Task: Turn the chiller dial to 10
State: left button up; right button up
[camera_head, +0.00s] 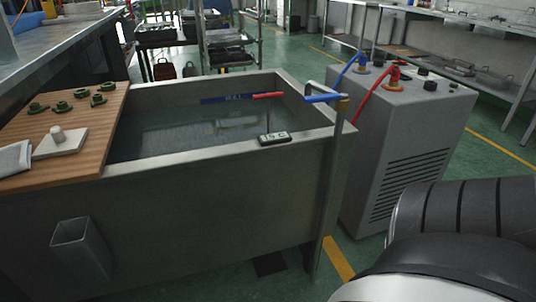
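The chiller (400,140) is a grey box with a slatted vent, standing at the right of the metal water tank. On its top are small dark round knobs, one larger near the middle (430,86) and others close by; I cannot tell which is the dial or read any marking. A small display (274,138) on the tank rim shows what looks like "15 C". One of my arms fills the bottom right corner, in front of the chiller's lower right side. Neither of my grippers is in view.
The water tank (240,160) has a wooden board (80,150) with several green parts on its left end. Blue and red hoses rise from the chiller top at its left. Shelving (490,70) stands behind. Green floor shows right of the chiller.

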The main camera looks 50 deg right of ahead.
aim_at(422, 71)
jog(key=z, duration=2.5)
